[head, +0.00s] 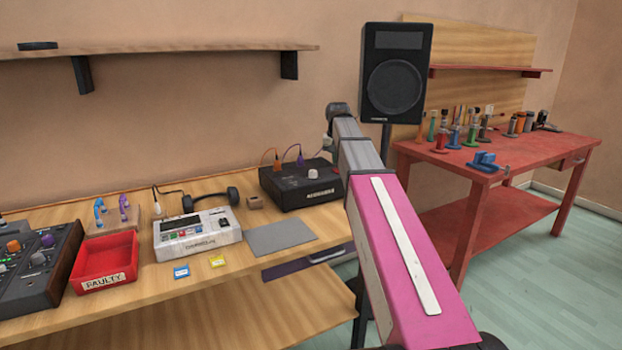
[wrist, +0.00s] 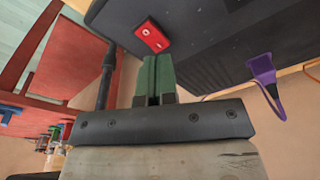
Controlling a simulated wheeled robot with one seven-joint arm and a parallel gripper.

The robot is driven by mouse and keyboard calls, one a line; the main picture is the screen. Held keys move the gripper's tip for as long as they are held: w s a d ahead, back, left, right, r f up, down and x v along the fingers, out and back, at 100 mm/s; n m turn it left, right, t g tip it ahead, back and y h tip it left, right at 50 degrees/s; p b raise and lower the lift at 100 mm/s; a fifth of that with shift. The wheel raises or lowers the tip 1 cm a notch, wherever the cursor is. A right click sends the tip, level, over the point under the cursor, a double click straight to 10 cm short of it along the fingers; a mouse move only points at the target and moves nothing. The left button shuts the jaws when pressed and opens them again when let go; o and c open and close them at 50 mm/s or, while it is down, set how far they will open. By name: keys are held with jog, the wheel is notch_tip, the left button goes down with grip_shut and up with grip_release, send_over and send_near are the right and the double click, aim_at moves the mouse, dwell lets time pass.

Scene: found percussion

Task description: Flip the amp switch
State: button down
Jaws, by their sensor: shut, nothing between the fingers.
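The amp (head: 300,188) is a black box at the right end of the wooden bench in the head view. In the wrist view its dark casing (wrist: 220,45) fills the upper right. A red rocker switch (wrist: 152,36) with white marks sits on that casing near its left edge. My gripper (wrist: 157,57) is shut and empty, its green fingertips just below the switch in the wrist view. I cannot tell whether they touch it. In the head view my arm hides the switch and the fingers.
A purple plug (wrist: 262,70) with its cable stands close to the right of my fingers. A black speaker (head: 393,85) stands behind my arm. A grey mat (head: 281,238) and a red bin (head: 105,263) lie on the bench. A red workbench (head: 500,150) is to the right.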

aim_at(335, 170)
jog(key=shift+f, duration=1.1)
dwell(1.1)
jog(key=shift+r, duration=0.1)
jog(key=shift+r, duration=3.4)
jog(key=shift+s, duration=0.1)
